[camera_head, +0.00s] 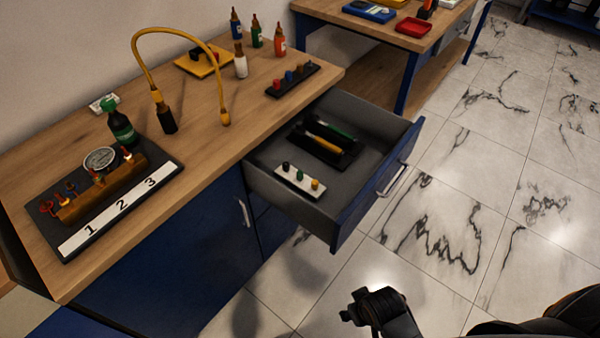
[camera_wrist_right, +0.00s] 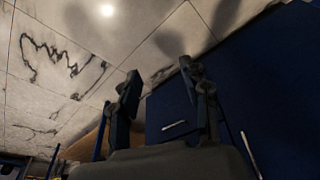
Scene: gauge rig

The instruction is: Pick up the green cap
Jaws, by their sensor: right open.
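In the head view, a white holder (camera_head: 290,183) in the open drawer carries small caps: a dark one at its left, a green cap (camera_head: 307,169) near its middle and a yellow one at its right. A dark green bottle (camera_head: 122,128) on the bench also has a green top (camera_head: 109,104). My right gripper (camera_head: 372,306) is low over the floor, in front of the drawer and apart from it. In the right wrist view its two fingers (camera_wrist_right: 160,92) are spread with nothing between them. My left gripper is out of view.
The blue-fronted drawer (camera_head: 350,222) stands open and also holds a black tray (camera_head: 345,158) with yellow and green tools. The bench bears a gauge board (camera_head: 165,180), a curved yellow hose (camera_head: 180,40), several bottles and a black peg rack (camera_head: 305,80). The tiled floor is clear.

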